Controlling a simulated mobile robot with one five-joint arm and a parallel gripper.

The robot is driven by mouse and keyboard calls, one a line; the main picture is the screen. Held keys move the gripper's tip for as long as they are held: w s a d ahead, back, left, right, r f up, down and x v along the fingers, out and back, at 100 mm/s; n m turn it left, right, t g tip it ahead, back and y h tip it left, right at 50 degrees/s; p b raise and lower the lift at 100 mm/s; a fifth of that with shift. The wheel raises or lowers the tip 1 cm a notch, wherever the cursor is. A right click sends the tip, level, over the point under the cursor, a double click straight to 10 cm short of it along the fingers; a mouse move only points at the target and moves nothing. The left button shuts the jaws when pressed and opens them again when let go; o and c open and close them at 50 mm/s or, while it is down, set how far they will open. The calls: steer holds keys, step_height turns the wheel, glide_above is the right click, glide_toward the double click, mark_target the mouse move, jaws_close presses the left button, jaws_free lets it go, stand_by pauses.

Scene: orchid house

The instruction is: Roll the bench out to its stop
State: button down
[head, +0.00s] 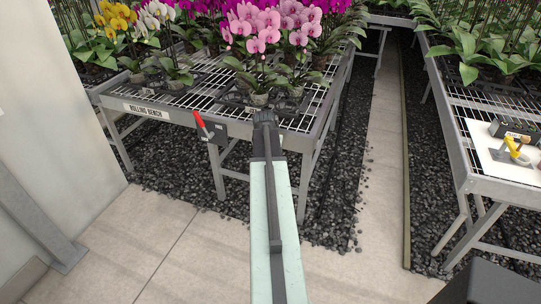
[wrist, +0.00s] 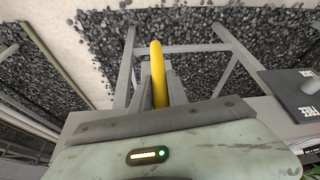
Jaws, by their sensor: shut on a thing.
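The rolling bench (head: 150,112) stands ahead in the head view, with a wire-mesh top, metal legs and a "ROLLING BENCH" label on its front rail. A dark box with a red lever (head: 200,122) sits on that rail; the lever tilts up and left. The box (wrist: 290,92) shows at the right of the wrist view, with the word FREE on it. My gripper (head: 265,120) is at the bench's front edge, right of the lever. It is shut on what looks like a yellow handle (wrist: 158,75).
Potted orchids (head: 265,50) stand on the bench. Black gravel (head: 335,170) lies beneath and beside it. A concrete path (head: 382,150) runs along its right side. Another bench (head: 463,150) with a white board and tools stands at the right. A pale wall (head: 60,110) is at the left.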

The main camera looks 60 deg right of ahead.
steer(key=shift+w+a, duration=0.15)
steer(key=shift+w, duration=0.3)
steer(key=c, duration=1.3)
jaws_free()
steer(key=shift+s, duration=0.15)
steer(key=p+v, duration=0.7)
steer(key=shift+r, duration=0.4)
steer(key=shift+s+a, duration=0.1)
